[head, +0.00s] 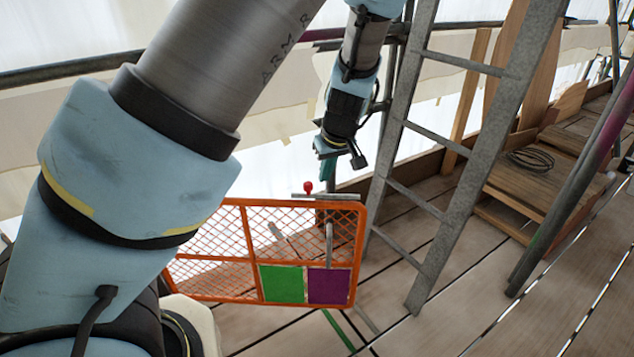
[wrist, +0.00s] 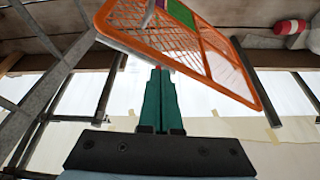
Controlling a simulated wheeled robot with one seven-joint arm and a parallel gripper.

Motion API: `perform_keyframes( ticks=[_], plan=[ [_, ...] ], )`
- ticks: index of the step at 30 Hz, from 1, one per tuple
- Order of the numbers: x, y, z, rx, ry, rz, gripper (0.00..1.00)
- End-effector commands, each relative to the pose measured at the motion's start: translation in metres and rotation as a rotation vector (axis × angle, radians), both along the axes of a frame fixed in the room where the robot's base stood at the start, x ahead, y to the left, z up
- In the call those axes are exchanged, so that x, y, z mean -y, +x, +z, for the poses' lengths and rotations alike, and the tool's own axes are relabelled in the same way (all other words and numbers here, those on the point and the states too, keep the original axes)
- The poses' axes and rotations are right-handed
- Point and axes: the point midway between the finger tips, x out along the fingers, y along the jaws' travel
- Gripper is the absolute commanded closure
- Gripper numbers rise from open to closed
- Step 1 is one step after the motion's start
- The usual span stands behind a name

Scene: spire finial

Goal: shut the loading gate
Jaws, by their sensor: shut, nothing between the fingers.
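The loading gate (head: 249,240) is an orange mesh panel with a green plate (head: 282,284) and a purple plate (head: 328,286) low on it. My arm hides its left part in the head view. A grey bar with a red knob (head: 308,187) is at its top right. My gripper (head: 328,172) has teal fingers, shut and empty. It is above the gate's top right in the head view. In the wrist view the gate (wrist: 185,45) appears tilted, just beyond my fingertips (wrist: 158,72). I cannot tell whether they touch it.
A grey metal ladder (head: 436,210) leans right of the gate. Scaffold rails and white sheeting run behind. The plank floor (head: 460,300) is mostly clear in front.

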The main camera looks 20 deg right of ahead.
Motion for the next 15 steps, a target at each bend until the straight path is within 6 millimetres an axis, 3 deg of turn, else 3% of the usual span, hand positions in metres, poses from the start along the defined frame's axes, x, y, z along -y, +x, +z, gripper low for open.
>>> perform_keyframes(
  ticks=[15],
  plan=[
    [-0.004, 0.037, -0.09, -0.004, 0.002, 0.003, 1.0]
  ],
)
